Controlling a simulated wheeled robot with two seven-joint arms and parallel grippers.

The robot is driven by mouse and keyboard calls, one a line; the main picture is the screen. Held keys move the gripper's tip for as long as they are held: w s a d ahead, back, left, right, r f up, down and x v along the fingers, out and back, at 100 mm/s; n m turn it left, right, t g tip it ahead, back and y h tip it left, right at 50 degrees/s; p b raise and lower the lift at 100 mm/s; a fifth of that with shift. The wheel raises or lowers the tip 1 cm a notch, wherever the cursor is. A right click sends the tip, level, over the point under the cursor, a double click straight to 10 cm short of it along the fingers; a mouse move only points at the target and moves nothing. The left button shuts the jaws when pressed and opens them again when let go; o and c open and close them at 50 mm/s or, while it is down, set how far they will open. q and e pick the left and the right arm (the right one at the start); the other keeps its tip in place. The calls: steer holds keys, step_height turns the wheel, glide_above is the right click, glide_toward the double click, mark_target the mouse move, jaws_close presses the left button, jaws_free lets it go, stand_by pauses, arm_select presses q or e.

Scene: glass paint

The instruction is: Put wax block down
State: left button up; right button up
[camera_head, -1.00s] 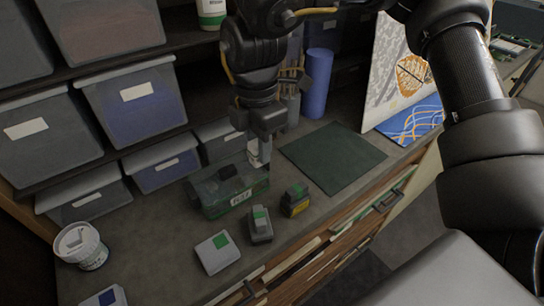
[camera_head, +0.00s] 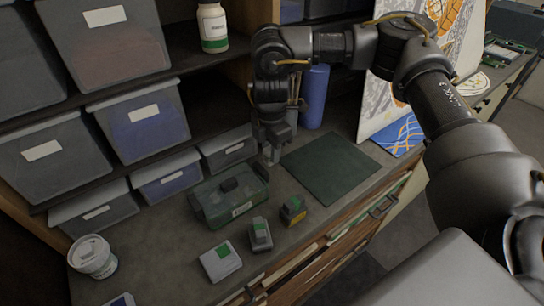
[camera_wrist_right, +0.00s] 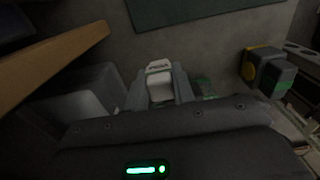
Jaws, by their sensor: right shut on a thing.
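My right gripper (camera_head: 272,148) is pointing down at the back of the worktop, between the green case and the dark green mat. It is shut on a small whitish block (camera_wrist_right: 159,86), which I take for the wax block; it has dark lettering on its upper edge. In the right wrist view the block sits between the two grey fingers (camera_wrist_right: 160,92). In the head view the fingers mostly hide it. I cannot tell whether its underside touches the worktop. My left gripper is not in view.
The dark green mat (camera_head: 330,168) lies right of the gripper, bare. The green case (camera_head: 228,198) stands close on the left. A yellow-and-black block (camera_head: 293,211), a grey-green block (camera_head: 261,235) and a white-green box (camera_head: 221,262) sit in front. Storage bins (camera_head: 168,178) line the back.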

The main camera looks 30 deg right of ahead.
steer(key=f, duration=0.1)
steer(key=p, duration=0.1)
steer(key=f+p, duration=0.1)
steer(key=shift+w+d+f, duration=0.3)
steer(key=shift+w+d, duration=0.05)
steer(key=shift+w+f+p, duration=0.1)
steer(key=shift+f+p, duration=0.25)
steer(key=shift+f, duration=0.25)
steer(key=o, duration=1)
steer(key=shift+f, duration=0.1)
steer(key=shift+f+b, duration=0.25)
steer(key=shift+b, duration=0.3)
step_height(320, 180, up, 4)
steer(key=shift+r+b, duration=0.2)
steer(key=shift+b, duration=0.85)
steer(key=r, duration=0.6)
steer(key=shift+s+r, duration=0.2)
steer(key=shift+r, duration=0.15)
